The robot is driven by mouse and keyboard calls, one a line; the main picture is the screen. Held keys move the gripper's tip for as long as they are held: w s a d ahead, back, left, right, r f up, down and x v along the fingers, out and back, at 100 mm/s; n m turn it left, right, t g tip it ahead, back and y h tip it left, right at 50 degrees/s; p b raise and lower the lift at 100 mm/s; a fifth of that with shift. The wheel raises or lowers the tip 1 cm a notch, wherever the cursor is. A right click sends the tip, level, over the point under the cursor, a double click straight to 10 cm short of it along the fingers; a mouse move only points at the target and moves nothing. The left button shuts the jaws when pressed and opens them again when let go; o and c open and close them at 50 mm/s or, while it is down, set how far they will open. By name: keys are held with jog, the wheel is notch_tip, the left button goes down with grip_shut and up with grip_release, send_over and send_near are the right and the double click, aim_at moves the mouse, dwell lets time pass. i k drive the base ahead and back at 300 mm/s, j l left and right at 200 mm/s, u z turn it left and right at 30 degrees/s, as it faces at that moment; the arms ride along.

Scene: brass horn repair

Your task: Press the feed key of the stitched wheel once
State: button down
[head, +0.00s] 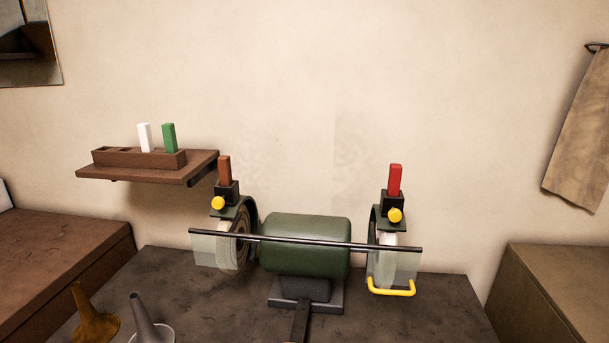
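A green buffing motor (305,246) stands on the dark bench, with a wheel at each end. The left wheel (236,246) is tan and shows concentric ring lines, like stitching. Above it sits a black holder (228,193) with a brown bar (224,170) upright in it and a round yellow key (218,203) on its front. The right wheel (386,256) is whiter, and no rings can be made out. Its holder carries a red bar (395,180) and another round yellow key (395,215). My gripper is not in view.
A dark rod (305,241) with clear shields crosses before both wheels. A yellow handle (392,289) hangs below the right shield. A brown wall shelf (150,174) holds white and green bars. Brass (92,321) and silver (148,322) funnel-shaped pieces stand front left.

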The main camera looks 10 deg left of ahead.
aim_at(218, 203)
jog(key=u, duration=1.2)
